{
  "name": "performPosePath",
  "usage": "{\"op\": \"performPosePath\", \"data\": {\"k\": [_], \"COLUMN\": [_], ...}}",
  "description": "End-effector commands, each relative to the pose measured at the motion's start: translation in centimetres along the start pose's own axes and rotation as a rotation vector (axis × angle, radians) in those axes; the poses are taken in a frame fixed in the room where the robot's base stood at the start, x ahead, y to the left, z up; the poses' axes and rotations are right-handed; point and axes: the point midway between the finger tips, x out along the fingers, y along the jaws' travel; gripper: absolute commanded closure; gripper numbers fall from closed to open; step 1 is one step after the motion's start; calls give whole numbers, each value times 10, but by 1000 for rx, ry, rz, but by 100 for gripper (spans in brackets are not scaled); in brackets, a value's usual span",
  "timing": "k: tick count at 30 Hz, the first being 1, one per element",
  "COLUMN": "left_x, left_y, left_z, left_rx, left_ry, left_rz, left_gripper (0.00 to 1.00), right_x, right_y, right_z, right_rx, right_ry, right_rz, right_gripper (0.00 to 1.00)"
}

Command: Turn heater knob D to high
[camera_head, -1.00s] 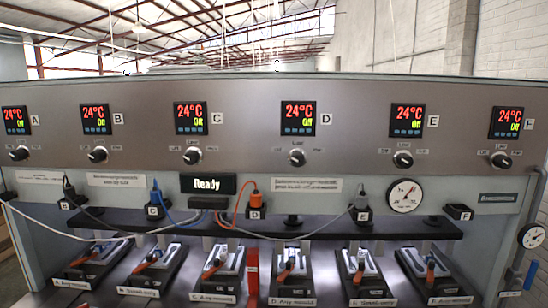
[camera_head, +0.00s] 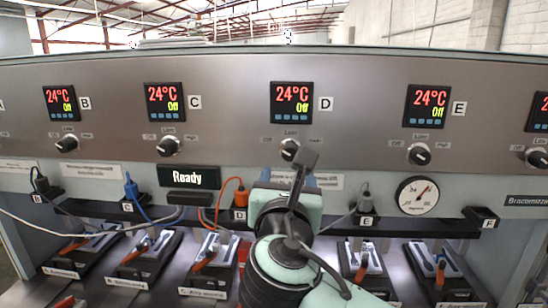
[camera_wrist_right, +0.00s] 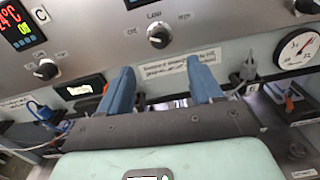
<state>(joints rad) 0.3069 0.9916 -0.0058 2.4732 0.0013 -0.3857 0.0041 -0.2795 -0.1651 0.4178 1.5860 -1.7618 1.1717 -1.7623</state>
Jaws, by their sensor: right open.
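Heater knob D (camera_head: 289,150) is a small black dial on the grey panel, below display D (camera_head: 291,103), which reads 24°C and Off. In the head view a dark part of my right wrist covers its right side. The knob shows whole in the right wrist view (camera_wrist_right: 158,36), with labels at its left, top and right; its exact setting is hard to tell. My right gripper (camera_wrist_right: 163,85) is open and empty, its two blue fingers spread below the knob and apart from it. In the head view it is mostly hidden behind my wrist. My left gripper is out of view.
Knob C (camera_head: 168,146) and knob E (camera_head: 419,154) sit either side of D. Below are a Ready display (camera_head: 189,177), a round gauge (camera_head: 417,195) and a dark shelf with plugs and cables, including an orange cable (camera_head: 222,198). Several presses stand lower down.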

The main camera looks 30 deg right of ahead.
Motion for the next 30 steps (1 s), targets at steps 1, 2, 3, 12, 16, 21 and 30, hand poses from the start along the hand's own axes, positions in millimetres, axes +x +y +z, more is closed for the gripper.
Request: {"op": "performPosePath", "data": {"k": [1, 2, 3, 12, 16, 21, 30], "left_x": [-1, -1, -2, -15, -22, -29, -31], "left_y": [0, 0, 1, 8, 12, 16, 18], "left_z": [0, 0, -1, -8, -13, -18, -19], "left_rx": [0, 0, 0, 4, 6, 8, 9], "left_ry": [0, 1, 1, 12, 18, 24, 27], "left_rz": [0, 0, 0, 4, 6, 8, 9], "left_gripper": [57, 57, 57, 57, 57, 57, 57], "right_x": [2, 5, 10, 70, 96, 121, 133], "right_y": [-1, -1, 0, 0, 0, 1, 0], "right_z": [2, 2, 2, 2, 2, 2, 0], "right_rx": [-2, -2, -3, -1, -1, -1, -1], "right_ry": [-3, -3, -2, 0, -1, 0, 0], "right_rz": [-4, -4, -3, -3, -2, -1, 0], "right_gripper": [35, 35, 35, 35, 35, 35, 35]}}
